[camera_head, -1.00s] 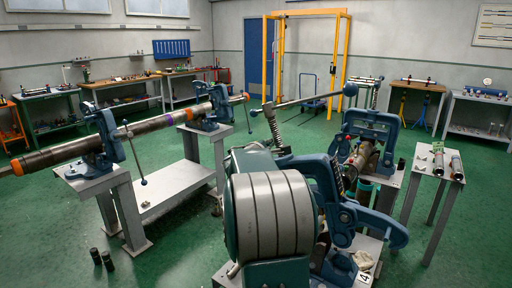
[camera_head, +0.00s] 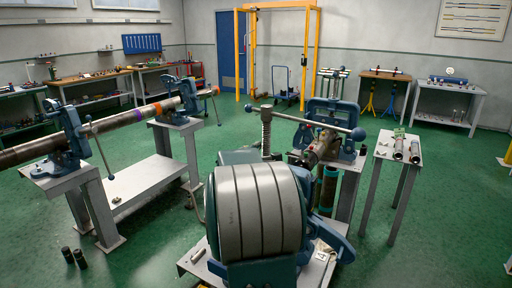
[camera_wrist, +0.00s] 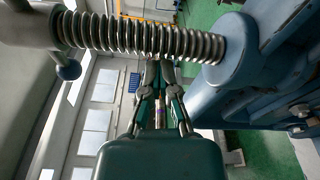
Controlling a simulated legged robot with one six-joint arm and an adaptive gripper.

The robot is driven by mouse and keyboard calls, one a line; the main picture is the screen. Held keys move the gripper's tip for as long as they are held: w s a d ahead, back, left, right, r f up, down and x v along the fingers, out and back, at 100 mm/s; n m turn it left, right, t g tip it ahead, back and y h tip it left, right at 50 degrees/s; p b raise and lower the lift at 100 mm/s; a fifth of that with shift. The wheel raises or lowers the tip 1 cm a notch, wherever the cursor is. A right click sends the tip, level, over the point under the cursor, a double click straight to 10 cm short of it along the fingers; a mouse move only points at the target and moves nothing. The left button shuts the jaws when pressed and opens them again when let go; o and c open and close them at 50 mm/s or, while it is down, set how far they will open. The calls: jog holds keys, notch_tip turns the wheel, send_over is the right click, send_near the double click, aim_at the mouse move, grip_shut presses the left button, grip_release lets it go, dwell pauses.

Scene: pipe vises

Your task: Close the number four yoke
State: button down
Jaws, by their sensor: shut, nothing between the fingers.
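The number four vise stands low in front of me, largely hidden behind my grey banded arm. Its "4" tag (camera_head: 325,254) shows beside a blue part of the vise (camera_head: 345,247). Its screw (camera_head: 266,132) stands nearly upright with a long ball-ended handle (camera_head: 310,122) across the top. In the wrist view the screw (camera_wrist: 140,37) runs across the picture into the blue yoke (camera_wrist: 238,52) at right. My gripper (camera_wrist: 158,68) is shut and empty, and appears close to the screw. It is hidden in the head view. I cannot tell whether the yoke is latched.
Another blue vise (camera_head: 334,118) holding a pipe stands just behind. A narrow stand (camera_head: 385,150) with pipe pieces is to its right. A long pipe (camera_head: 110,122) in two vises is at left. Green floor (camera_head: 430,215) is open at right.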

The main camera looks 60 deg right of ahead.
jog(key=shift+s, duration=0.15)
jog(key=w+a, duration=0.1)
jog(key=a, duration=1)
jog(key=shift+w+a, duration=0.15)
jog(key=shift+a, duration=0.15)
jog(key=s+a+f+m+y, duration=0.2)
jog(key=s+a+y, duration=0.3)
jog(key=a, duration=0.8)
jog(key=s+a+f+m+y, duration=0.1)
jog(key=s+a+f+y, duration=0.2)
jog(key=a, duration=1)
jog(key=s+a+f+m+t+y, duration=0.1)
jog(key=s+a+f+m+y, duration=0.1)
jog(key=s+a+y, duration=0.5)
jog(key=a+f+y, duration=0.1)
jog(key=a+y, duration=0.1)
jog(key=a, duration=0.4)
jog(key=shift+s+a+f+m, duration=0.25)
jog(key=shift+a+f+m, duration=0.05)
jog(key=shift+a+f, duration=0.1)
